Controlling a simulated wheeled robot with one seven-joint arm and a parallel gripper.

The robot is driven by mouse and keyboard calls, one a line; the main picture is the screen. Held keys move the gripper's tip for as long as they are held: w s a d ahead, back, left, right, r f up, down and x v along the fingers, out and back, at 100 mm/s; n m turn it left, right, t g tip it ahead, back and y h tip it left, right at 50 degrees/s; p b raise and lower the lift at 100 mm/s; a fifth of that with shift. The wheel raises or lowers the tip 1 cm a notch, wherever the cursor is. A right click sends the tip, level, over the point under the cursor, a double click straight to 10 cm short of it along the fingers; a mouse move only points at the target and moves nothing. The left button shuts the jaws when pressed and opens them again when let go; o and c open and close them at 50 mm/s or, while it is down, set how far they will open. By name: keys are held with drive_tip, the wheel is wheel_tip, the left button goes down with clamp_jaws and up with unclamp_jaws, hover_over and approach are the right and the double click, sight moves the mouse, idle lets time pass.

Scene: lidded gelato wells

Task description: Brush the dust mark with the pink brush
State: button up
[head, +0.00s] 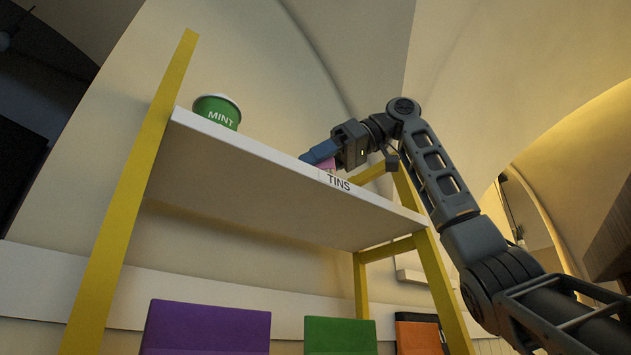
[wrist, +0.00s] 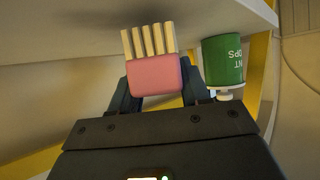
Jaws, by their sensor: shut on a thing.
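My gripper (head: 319,156) is over the white shelf, near its front edge by the TINS label. It is shut on the pink brush (wrist: 153,78), whose pale bristles point at the shelf top in the wrist view. A little pink of the brush (head: 329,165) shows under the fingers in the head view. A dim dark patch lies on the shelf beyond the bristles in the wrist view; I cannot tell whether it is the dust mark or a shadow. Whether the bristles touch the shelf is unclear.
A green MINT tin (head: 217,112) with a white lid stands on the shelf, left of my gripper; it appears inverted in the wrist view (wrist: 223,62). The shelf (head: 255,185) has yellow posts (head: 130,190). Purple (head: 205,328), green (head: 340,336) and orange panels stand below.

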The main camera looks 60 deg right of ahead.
drive_tip(key=shift+f+b, duration=0.4)
drive_tip(key=shift+f, duration=0.25)
drive_tip(key=shift+d, duration=0.1)
drive_tip(key=shift+s+d+r+p, duration=0.15)
drive_tip(key=shift+s+d+p, duration=0.05)
drive_tip(key=shift+d+p, duration=0.55)
drive_tip(key=shift+s+d+f, duration=0.1)
drive_tip(key=shift+s+d, duration=0.2)
drive_tip(key=shift+d, duration=0.65)
drive_tip(key=shift+s+d+f, duration=0.1)
drive_tip(key=shift+s+d, duration=0.15)
drive_tip(key=shift+d, duration=0.65)
drive_tip(key=shift+s+d+f, duration=0.1)
drive_tip(key=shift+s+d, duration=0.2)
drive_tip(key=shift+d, duration=0.65)
drive_tip(key=shift+s+d+r, duration=0.1)
drive_tip(key=shift+s+d, duration=0.2)
drive_tip(key=shift+d, duration=0.85)
drive_tip(key=shift+s+d+r, duration=0.1)
drive_tip(key=shift+s+d, duration=0.25)
drive_tip(key=shift+d, duration=0.75)
drive_tip(key=shift+s+d, duration=0.3)
drive_tip(key=shift+d, duration=0.85)
drive_tip(key=shift+w+f, duration=0.15)
drive_tip(key=shift+w, duration=0.5)
